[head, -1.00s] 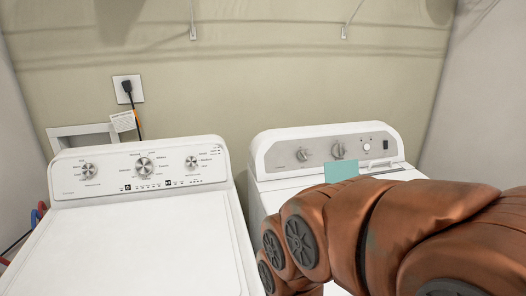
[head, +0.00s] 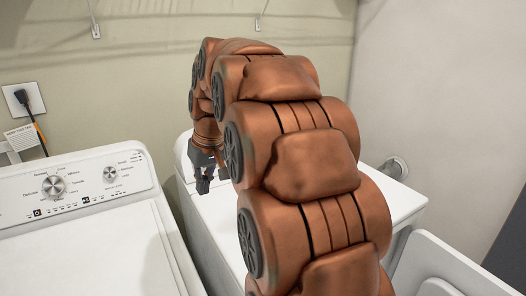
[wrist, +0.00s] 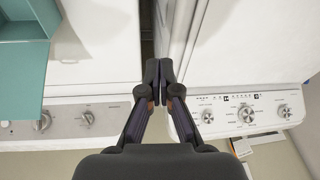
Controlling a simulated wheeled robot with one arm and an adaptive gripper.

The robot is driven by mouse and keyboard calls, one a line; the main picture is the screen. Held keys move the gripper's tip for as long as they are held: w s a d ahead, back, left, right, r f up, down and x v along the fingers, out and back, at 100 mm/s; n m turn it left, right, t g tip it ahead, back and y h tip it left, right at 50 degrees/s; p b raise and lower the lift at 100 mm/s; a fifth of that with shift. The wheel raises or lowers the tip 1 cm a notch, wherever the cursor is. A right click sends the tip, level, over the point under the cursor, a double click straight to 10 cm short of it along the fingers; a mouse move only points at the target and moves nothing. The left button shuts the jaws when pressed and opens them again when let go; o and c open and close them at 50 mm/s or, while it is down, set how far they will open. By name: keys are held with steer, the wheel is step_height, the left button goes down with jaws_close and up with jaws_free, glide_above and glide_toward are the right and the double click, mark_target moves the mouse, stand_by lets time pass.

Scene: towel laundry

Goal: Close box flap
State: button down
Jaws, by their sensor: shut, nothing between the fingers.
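A teal box (wrist: 22,22) lies on the white right-hand machine, at the upper left of the wrist view and partly cut off by the frame. A flat teal panel (wrist: 20,82), which looks like its open flap, extends from it toward the control panel. In the head view my arm hides the box. My gripper (wrist: 163,85) is shut and empty, over the gap between the two machines, to the right of the box in the wrist view. In the head view my gripper (head: 204,182) points down near the left edge of the right-hand machine.
A white washer (head: 85,245) with a knobbed panel stands at left. The right-hand machine (head: 400,205) is mostly behind my arm. A white open-topped container (head: 440,265) stands at lower right. A plugged cord (head: 30,98) hangs on the back wall.

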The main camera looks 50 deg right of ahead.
steer(key=w+d+r+m+t+h+b, duration=0.15)
steer(key=d+r, duration=0.25)
steer(key=d, duration=0.9)
steer(key=w+d+r+t+h+p, duration=0.1)
steer(key=w+d+r, duration=0.15)
steer(key=d, duration=1.05)
step_height(320, 180, down, 9)
steer(key=p, duration=0.2)
steer(key=shift+w+d+r+p, duration=0.2)
steer(key=shift+w+d+p, duration=0.1)
steer(key=shift+w+p, duration=0.15)
steer(key=shift+s+t+b, duration=0.15)
steer(key=shift+t+b, duration=0.2)
steer(key=shift+b, duration=0.25)
steer(key=shift+s+a+r+h+b, duration=0.1)
steer(key=shift+a+r+h+b, duration=0.05)
steer(key=shift+h+b, duration=0.15)
